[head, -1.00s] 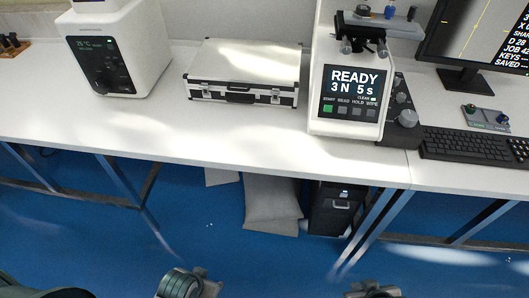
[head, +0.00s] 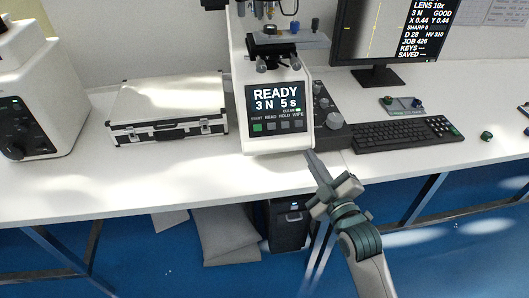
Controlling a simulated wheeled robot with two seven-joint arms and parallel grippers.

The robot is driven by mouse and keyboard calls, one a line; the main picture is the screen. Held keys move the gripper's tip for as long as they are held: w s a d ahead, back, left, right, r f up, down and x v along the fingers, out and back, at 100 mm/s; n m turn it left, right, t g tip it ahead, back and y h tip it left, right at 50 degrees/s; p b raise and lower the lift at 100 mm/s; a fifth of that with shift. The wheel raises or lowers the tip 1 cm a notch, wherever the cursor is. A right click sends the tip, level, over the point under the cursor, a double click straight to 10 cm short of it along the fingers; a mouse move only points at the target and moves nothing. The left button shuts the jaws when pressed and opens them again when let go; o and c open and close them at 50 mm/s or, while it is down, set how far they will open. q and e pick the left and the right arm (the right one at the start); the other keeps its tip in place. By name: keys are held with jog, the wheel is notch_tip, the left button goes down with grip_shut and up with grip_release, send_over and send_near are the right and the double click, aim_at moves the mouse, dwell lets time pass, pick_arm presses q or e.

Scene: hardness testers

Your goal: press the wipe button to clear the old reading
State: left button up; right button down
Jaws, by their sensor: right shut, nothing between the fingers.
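The hardness tester (head: 277,100) is a white machine on the bench. Its dark front panel shows "READY 3 N 5 s" above a row of buttons labelled START, READ, HOLD and WIPE. The wipe button (head: 298,124) is the grey square at the right end of the row; the start button (head: 257,128) at the left end is green. A small green CLEAR light shows just above WIPE. My right gripper (head: 312,158) is shut and empty, just below and right of the panel, apart from the button. My left gripper is out of view.
A knob unit (head: 328,122) stands against the tester's right side. A silver case (head: 168,106) lies to the left, beside another white machine (head: 40,100). A monitor (head: 385,45), a keyboard (head: 405,134) and a small control box (head: 402,104) are at the right. The bench front is clear.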

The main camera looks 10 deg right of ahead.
aim_at(299, 123)
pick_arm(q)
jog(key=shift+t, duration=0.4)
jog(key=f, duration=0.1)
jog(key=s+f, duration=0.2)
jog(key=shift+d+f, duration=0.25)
pick_arm(e)
notch_tip(299, 123, up, 6)
jog(key=w+n+t, duration=0.1)
jog(key=w+t, duration=0.1)
jog(key=shift+w+d+n+y, duration=0.15)
jog(key=shift+n+y, duration=0.15)
jog(key=shift+y, duration=0.1)
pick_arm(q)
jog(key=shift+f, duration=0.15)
pick_arm(e)
jog(key=shift+w, duration=0.1)
pick_arm(q)
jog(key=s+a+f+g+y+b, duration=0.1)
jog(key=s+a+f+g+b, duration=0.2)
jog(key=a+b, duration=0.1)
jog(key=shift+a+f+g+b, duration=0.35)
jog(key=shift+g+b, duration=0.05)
jog(key=shift+b, duration=0.45)
pick_arm(e)
jog(key=w+f, duration=0.4)
jog(key=w, duration=0.3)
jog(key=shift+w+f, duration=0.2)
jog(key=shift+w+f, duration=0.1)
jog(key=shift+w, duration=0.05)
